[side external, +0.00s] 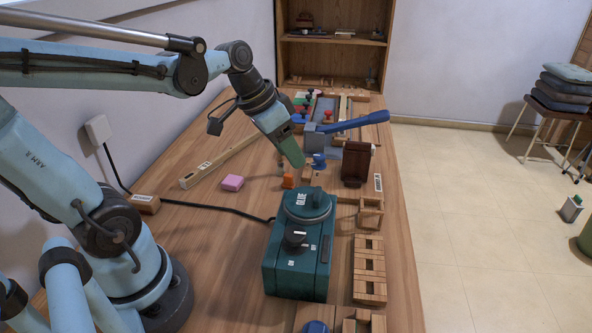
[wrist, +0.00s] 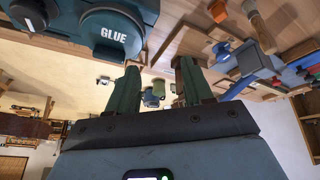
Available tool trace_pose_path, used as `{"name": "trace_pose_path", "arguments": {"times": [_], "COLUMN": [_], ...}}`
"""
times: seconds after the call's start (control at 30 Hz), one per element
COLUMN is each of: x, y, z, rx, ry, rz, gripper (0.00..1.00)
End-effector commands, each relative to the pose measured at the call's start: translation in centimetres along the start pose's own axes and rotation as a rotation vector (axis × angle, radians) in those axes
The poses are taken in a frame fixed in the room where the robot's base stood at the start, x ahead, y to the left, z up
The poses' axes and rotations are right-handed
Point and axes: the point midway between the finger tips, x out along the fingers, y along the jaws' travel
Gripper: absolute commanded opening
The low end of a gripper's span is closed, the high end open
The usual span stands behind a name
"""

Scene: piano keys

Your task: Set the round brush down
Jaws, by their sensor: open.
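My gripper (side external: 297,160) hangs over the workbench, behind the green glue machine in the side view. In the wrist view its two green fingers (wrist: 157,72) stand apart with nothing held between them. A tan, brush-like piece with a pale band (wrist: 259,26) shows at the upper right of the wrist view, away from the fingers. It may be the round brush, but it is too small to be sure. I cannot pick out the brush clearly in the side view, where the fingers and small parts crowd together.
The green glue machine (side external: 299,250) stands in front of my gripper. An orange block (side external: 288,181), a pink block (side external: 232,183) and a dark brown block (side external: 356,164) lie around it. A blue-handled tool (side external: 352,122) sticks out to the right. Wooden frames (side external: 369,268) line the right edge.

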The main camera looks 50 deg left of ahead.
Motion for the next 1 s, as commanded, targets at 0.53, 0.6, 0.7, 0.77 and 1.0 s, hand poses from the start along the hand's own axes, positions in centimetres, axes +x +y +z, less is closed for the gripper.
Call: {"name": "trace_pose_path", "arguments": {"times": [0.53,0.6,0.7,0.77,1.0], "x": [0.3,0.2,0.1,0.0,-0.4], "y": [-13.6,-15.7,-18.6,-20.1,-23.5], "z": [-2.8,-2.3,-1.2,-0.4,2.0], "rx": [0.312,0.370,0.456,0.506,0.641], "ry": [0.162,0.227,0.331,0.389,0.548], "rz": [0.413,0.450,0.486,0.499,0.508], "gripper": [0.51,0.51,0.51,0.51,0.51]}}
